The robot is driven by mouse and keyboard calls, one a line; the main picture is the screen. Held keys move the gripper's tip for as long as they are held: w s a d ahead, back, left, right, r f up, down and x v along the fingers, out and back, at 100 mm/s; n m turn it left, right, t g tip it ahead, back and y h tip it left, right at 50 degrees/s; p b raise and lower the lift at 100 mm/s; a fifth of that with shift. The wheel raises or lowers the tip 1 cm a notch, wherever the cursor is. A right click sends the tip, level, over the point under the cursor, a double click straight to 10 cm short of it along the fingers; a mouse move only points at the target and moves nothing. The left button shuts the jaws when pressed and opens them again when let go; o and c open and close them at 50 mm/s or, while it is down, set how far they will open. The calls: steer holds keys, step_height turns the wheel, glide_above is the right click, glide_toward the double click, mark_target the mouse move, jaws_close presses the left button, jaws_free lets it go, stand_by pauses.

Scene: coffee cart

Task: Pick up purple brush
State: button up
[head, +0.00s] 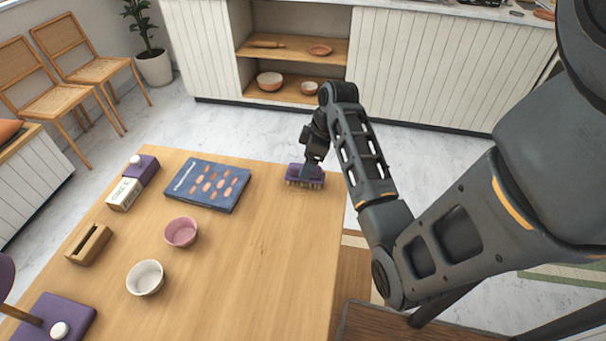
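The purple brush (304,178) has a purple top and pale bristles pointing down. It is at the far right corner of the wooden table (270,260). My gripper (312,163) points down right at the brush's top, and its fingers overlap the brush in the head view. The fingertips are small and dark there, so I cannot tell whether they are open around the brush or shut on it. I cannot tell whether the bristles touch the table.
A blue book (207,186) lies left of the brush. A pink bowl (181,232), a white bowl (145,278), a wooden block (89,244) and a white-and-purple carton (125,194) stand further left. The table's right half is clear. Shelves (290,68) stand beyond.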

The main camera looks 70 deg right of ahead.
steer(key=shift+p+x, duration=0.3)
steer(key=shift+x, duration=1.95)
steer(key=shift+w+a+f, duration=0.1)
steer(key=shift+f, duration=0.1)
steer(key=c, duration=1.2)
steer(key=shift+o, duration=0.2)
steer(key=shift+r, duration=0.15)
step_height(320, 180, up, 5)
steer(key=shift+f+b, duration=0.15)
steer(key=shift+b, duration=0.25)
steer(key=s+d+r, duration=0.3)
steer(key=s+r, duration=0.3)
steer(key=s, duration=0.5)
steer(key=shift+s+r, duration=0.15)
steer(key=shift+r, duration=0.15)
